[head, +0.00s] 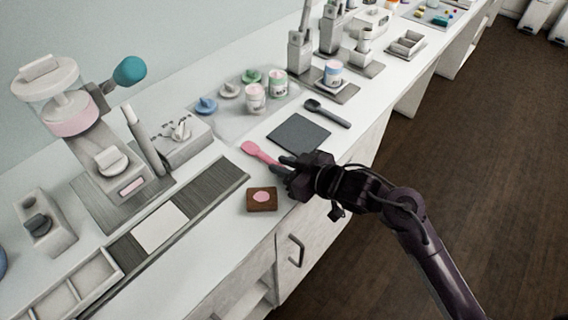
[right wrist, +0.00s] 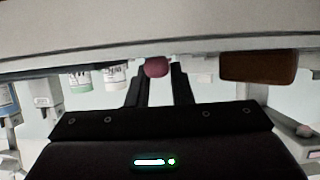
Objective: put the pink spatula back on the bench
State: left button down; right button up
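The pink spatula (head: 259,152) is at the front part of the white bench in the head view. Its broad end points up and left, and its other end runs in to my right gripper (head: 286,166). In the right wrist view its rounded pink end (right wrist: 157,67) sits between the two dark fingertips of my right gripper (right wrist: 158,78), which close in on both sides of it. The spatula is at or just above the bench top (head: 222,150); I cannot tell whether it touches. My left gripper is not in view.
A brown block with a pink patch (head: 262,199) lies just in front of the spatula. A dark grey mat (head: 299,133) and a dark spatula (head: 327,113) lie behind it. Jars (head: 256,98) stand further back. A drawer handle (head: 296,251) sticks out below the bench edge.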

jog(key=o, duration=0.4)
jog(key=v, duration=0.8)
jog(key=shift+f, duration=0.1)
